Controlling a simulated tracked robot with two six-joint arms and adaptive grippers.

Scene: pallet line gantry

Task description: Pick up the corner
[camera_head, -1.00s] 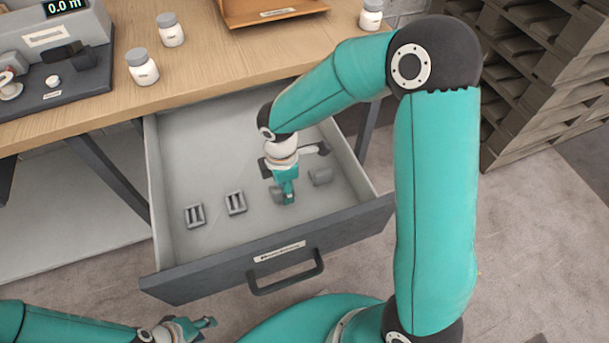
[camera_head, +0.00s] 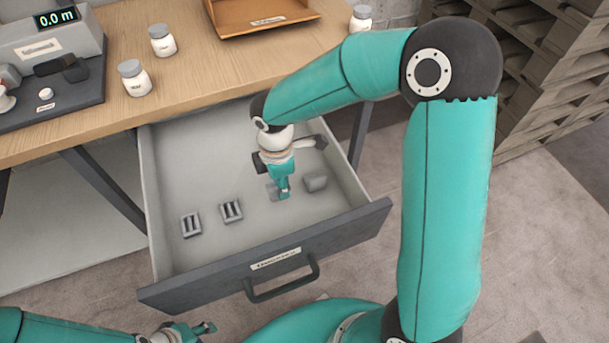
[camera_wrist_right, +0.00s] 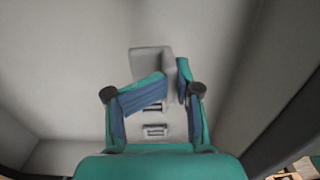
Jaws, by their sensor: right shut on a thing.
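Grey corners are in the open drawer (camera_head: 173,262). Two slotted ones, a left corner (camera_head: 191,224) and a middle corner (camera_head: 231,210), lie on the drawer floor, and a right corner (camera_head: 316,182) lies to the right of my right gripper. My right gripper (camera_head: 284,193) points down inside the drawer, shut on another grey corner (camera_head: 273,192). In the right wrist view this held corner (camera_wrist_right: 150,62) shows between the two fingers, which partly cover it. My left gripper (camera_head: 198,329) is empty at the bottom edge, in front of the drawer; its opening is unclear.
The drawer's front panel with handle (camera_head: 283,282) and its side walls surround my right gripper. On the wooden table (camera_head: 205,75) stand white jars (camera_head: 134,78), an orange tray (camera_head: 262,22) and a device with a display (camera_head: 45,40). Stacked pallets (camera_head: 540,70) stand at the right.

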